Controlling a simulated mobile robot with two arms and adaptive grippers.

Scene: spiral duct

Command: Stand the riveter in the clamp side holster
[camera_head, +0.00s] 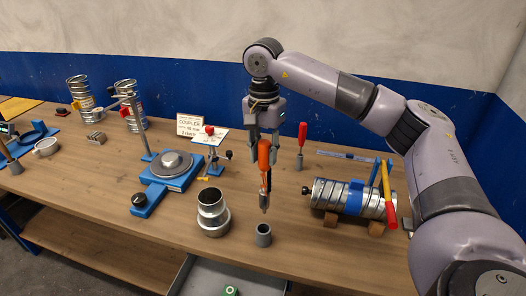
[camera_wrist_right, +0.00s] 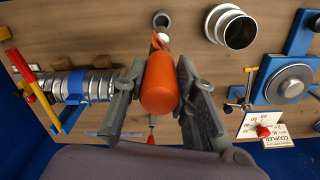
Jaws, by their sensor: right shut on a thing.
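The riveter (camera_head: 264,157), a tool with an orange handle and a metal lower end, hangs upright in my right gripper (camera_head: 265,136) above the table. In the right wrist view, the orange handle (camera_wrist_right: 160,88) sits between the fingers of my right gripper (camera_wrist_right: 158,100). An empty grey cup-like holster (camera_head: 263,236) stands on the table just below the riveter's tip, apart from it; it also shows in the right wrist view (camera_wrist_right: 161,20). A red-handled tool (camera_head: 302,132) stands upright farther back. Which holster is the clamp side one, I cannot tell. My left gripper is out of view.
A silver reducer (camera_head: 212,214) stands left of the empty holster. A spiral duct (camera_head: 335,197) with a blue clamp and red and yellow handles lies at right. A blue fixture (camera_head: 168,175) and a coupler sign (camera_head: 190,127) are left. A blue wall closes the back.

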